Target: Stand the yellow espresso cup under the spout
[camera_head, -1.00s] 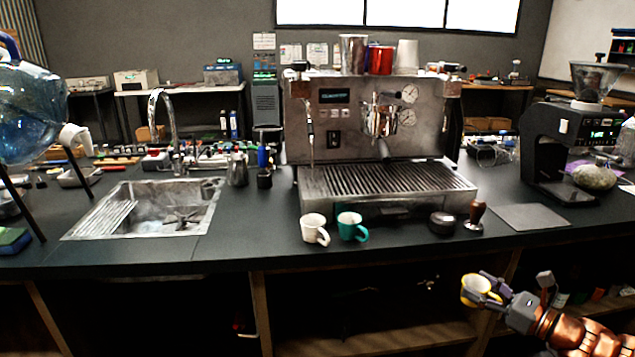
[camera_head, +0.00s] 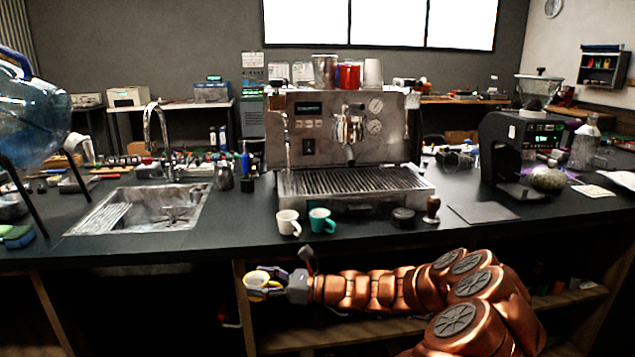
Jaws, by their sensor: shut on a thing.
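My gripper (camera_head: 277,279) is shut on the yellow espresso cup (camera_head: 254,281), in front of the counter and below its top edge. The cup has a pale inside, and my gripper's fingers partly hide it. The espresso machine (camera_head: 330,125) stands on the counter, behind and above my gripper. Its spout area (camera_head: 349,150) hangs at the front centre over the slatted drip tray (camera_head: 355,181). No cup stands on the drip tray.
A white cup (camera_head: 287,222) and a teal cup (camera_head: 321,221) stand on the counter in front of the machine. A black round piece (camera_head: 403,217) and a tamper (camera_head: 432,209) stand to their right. A sink (camera_head: 140,208) is at the left, a grinder (camera_head: 515,150) at the right.

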